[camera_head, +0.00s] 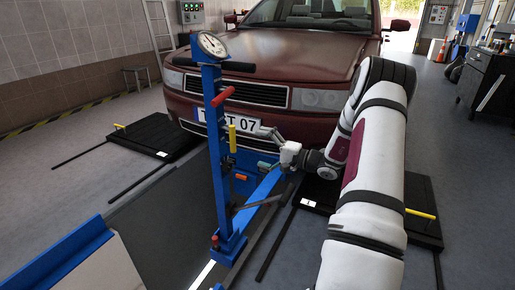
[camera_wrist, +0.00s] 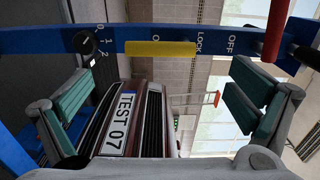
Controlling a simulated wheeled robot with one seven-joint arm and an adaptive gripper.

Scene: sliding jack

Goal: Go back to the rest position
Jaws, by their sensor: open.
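My gripper (camera_head: 265,149) is open and empty in the head view, to the right of the blue jack column (camera_head: 215,150). In the wrist view my gripper (camera_wrist: 160,85) has its two green-padded fingers spread wide. Between and beyond them the blue column (camera_wrist: 120,40) crosses the picture. The yellow lever (camera_wrist: 160,49) lies on it near the LOCK and OFF marks, apart from the fingers. The yellow lever also shows in the head view (camera_head: 232,140). A red handle (camera_head: 223,96) is higher on the column; it also shows in the wrist view (camera_wrist: 276,30).
A dark red car (camera_head: 270,65) with a plate (camera_head: 238,125) stands behind the column. A round gauge (camera_head: 211,46) tops the column. Black floor plates (camera_head: 158,138) lie on both sides of the pit. A blue rail (camera_head: 265,188) runs beneath my gripper. A dark cabinet (camera_head: 485,80) stands right.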

